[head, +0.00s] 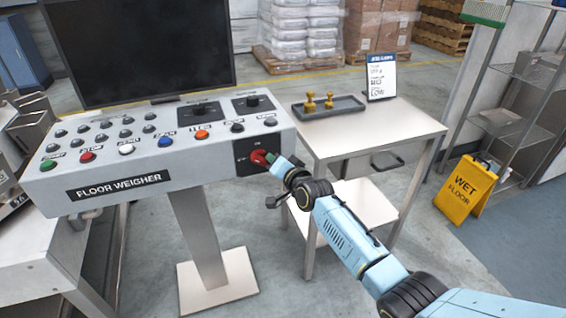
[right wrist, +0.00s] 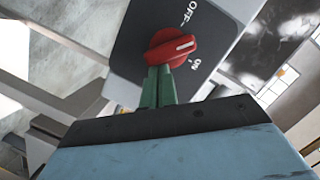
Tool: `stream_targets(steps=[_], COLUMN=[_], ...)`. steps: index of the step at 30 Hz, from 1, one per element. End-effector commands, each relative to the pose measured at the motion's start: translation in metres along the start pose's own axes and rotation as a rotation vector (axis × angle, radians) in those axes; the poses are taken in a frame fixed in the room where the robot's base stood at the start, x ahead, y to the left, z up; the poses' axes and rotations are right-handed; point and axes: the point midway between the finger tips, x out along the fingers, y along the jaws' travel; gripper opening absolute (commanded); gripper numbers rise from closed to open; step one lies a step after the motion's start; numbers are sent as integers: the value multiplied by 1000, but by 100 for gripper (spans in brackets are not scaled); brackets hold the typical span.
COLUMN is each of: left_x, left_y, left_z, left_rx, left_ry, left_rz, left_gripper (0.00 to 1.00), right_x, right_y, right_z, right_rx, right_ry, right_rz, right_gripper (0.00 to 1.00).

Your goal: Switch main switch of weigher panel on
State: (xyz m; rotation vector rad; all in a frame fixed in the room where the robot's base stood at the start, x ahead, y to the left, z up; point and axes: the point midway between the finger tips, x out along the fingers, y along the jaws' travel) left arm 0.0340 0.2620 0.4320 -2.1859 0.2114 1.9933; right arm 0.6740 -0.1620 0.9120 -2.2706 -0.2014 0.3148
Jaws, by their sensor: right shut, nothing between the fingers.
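The weigher panel (head: 150,165) is a grey console labelled FLOOR WEIGHER. Its main switch is a red rotary knob (head: 259,158) on a dark plate at the right end of the front face. In the right wrist view, the red knob (right wrist: 171,47) has a white mark pointing between the printed OFF and ON. My right gripper (head: 272,159) is shut with nothing between its fingers. Its green fingertips (right wrist: 159,88) are right at the knob's near side and seem to touch it; exact contact is hard to tell. My left gripper is not in view.
Several coloured buttons (head: 126,149) and two dark knobs sit on the panel top, below a black monitor (head: 140,45). A steel table (head: 390,127) at right holds a tray with brass weights and a sign card (head: 381,79). A yellow wet-floor sign (head: 466,190) stands further right.

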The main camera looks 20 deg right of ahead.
Motion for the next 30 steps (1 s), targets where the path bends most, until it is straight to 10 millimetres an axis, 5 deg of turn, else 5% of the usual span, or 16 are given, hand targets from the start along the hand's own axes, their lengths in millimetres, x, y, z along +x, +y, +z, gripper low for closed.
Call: stream_targets(steps=[15,30], left_x=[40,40], left_y=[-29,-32], left_z=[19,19], left_rx=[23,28], left_ry=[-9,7], left_rz=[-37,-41], left_gripper=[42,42], right_x=[2,2], right_y=[12,14], right_z=[9,10], right_rx=[336,396], right_ry=[1,2], right_rz=[-84,-99], right_gripper=[0,0])
